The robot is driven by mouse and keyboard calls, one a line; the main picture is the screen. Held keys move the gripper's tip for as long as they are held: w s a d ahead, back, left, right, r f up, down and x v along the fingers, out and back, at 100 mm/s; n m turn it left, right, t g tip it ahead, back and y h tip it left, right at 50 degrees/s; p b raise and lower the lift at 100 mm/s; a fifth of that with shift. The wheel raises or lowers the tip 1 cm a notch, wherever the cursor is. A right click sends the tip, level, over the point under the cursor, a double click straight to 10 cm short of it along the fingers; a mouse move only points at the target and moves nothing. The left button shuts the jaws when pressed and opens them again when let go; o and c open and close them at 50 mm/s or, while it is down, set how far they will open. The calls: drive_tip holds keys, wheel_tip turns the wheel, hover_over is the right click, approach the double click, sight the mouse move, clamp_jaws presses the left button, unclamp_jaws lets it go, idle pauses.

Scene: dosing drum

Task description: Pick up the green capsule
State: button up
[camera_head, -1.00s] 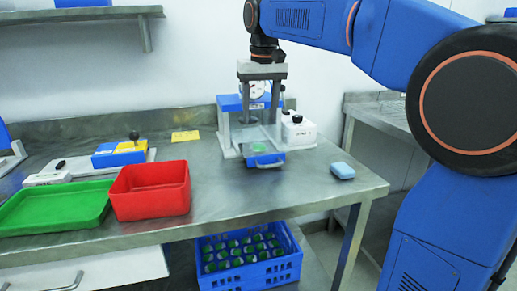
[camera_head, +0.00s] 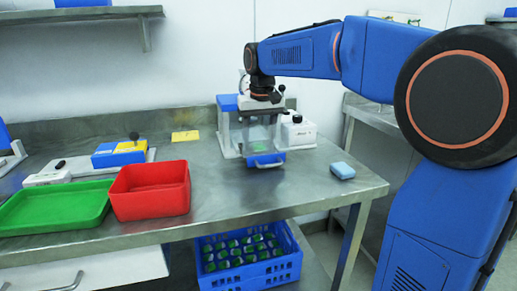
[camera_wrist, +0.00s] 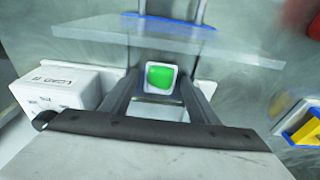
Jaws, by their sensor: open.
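The green capsule (camera_wrist: 160,77) lies in a small white holder (camera_wrist: 149,64) in the wrist view, between the two fingers of my gripper. In the head view the green capsule (camera_head: 258,148) shows faintly through a clear panel of the blue and white machine (camera_head: 228,130). My gripper (camera_wrist: 156,88) is open, with a finger on either side of the capsule in the picture; whether they are level with it I cannot tell. In the head view my gripper (camera_head: 262,122) is over the machine, partly hidden by its frame and panel.
A red bin (camera_head: 150,205) and a green tray (camera_head: 50,222) stand on the left of the metal table. A white box (camera_head: 298,133) is right of the machine. A light blue block (camera_head: 342,170) lies near the right edge. A blue crate (camera_head: 250,272) of green-topped items stands below.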

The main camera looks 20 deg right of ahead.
drive_tip(key=c, duration=1.2)
